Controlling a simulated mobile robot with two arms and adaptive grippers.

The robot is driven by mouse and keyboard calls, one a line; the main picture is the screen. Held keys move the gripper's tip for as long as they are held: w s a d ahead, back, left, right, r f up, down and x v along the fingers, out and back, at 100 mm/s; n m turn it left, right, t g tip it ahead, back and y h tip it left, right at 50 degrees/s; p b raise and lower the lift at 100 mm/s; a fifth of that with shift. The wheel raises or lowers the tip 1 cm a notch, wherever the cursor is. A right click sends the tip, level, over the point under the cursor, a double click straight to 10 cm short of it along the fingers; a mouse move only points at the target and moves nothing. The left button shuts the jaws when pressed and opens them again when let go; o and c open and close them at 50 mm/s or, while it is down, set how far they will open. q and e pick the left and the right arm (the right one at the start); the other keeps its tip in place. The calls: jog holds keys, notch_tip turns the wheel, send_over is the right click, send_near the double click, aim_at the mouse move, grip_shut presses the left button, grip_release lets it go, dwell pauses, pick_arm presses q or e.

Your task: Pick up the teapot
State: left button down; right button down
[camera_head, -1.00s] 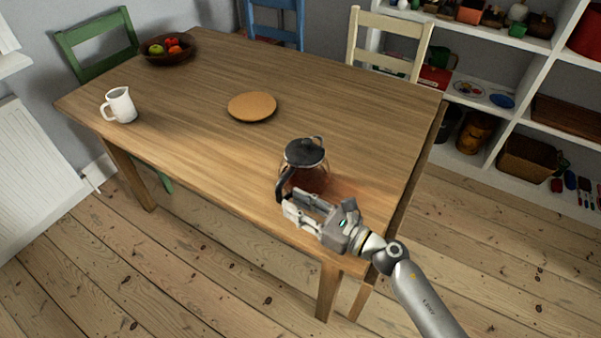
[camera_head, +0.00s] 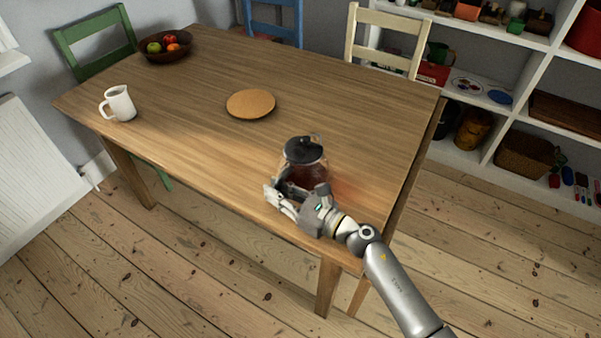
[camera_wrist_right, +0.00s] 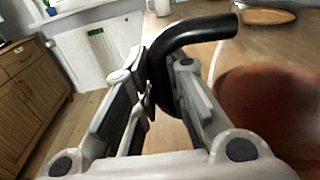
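The teapot (camera_head: 304,165) stands near the front right of the wooden table, with a black lid and a dark reddish, see-through body. Its body also shows in the right wrist view (camera_wrist_right: 268,105). Its black handle (camera_wrist_right: 200,32) curves down between the fingers of my right gripper (camera_wrist_right: 160,80). The fingers stand apart on either side of the handle; a firm grip on it does not show. In the head view my right gripper (camera_head: 280,195) is at the front of the teapot and hides its handle and lower part. My left gripper is in neither view.
The table (camera_head: 200,75) also holds a white jug (camera_head: 121,103), a round wooden board (camera_head: 251,103) and a fruit bowl (camera_head: 166,48), all away from the teapot. Chairs stand at the far sides. White shelves (camera_head: 505,105) stand at the right.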

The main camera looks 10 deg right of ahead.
jog(key=shift+r, duration=0.1)
dwell(0.3)
jog(key=shift+r, duration=0.15)
